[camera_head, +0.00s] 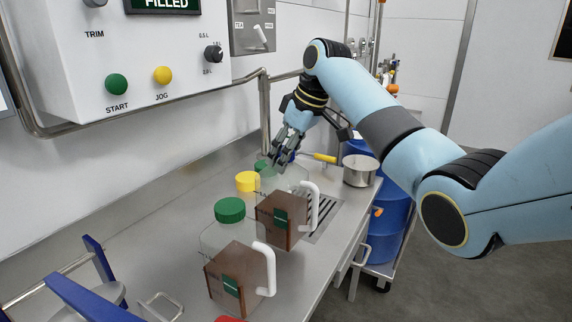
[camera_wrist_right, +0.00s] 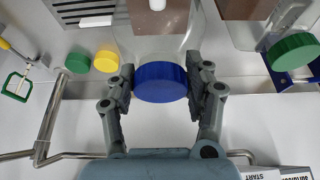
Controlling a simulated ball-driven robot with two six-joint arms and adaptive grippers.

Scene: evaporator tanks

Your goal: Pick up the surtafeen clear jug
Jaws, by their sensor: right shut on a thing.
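A clear jug (camera_head: 282,215) with brown liquid, a white handle and a dark green label is on or just above the steel counter; I cannot tell whether its base touches. My right gripper (camera_head: 280,160) reaches down to its top from behind. In the right wrist view, the gripper's two fingers (camera_wrist_right: 160,88) close on the sides of the jug's blue cap (camera_wrist_right: 160,82). The jug's clear shoulder shows beyond the cap. A second clear jug (camera_head: 237,275) with brown liquid and a green cap (camera_head: 230,210) stands nearer. My left gripper is not in view.
A yellow cap (camera_head: 247,181) and a small green cap (camera_head: 262,165) are by the wall. A steel pot (camera_head: 360,170) with a yellow handle stands farther along. A slotted drain (camera_head: 322,222) lies beside the jug. The control box (camera_head: 130,60) and pipe rail overhang the counter.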

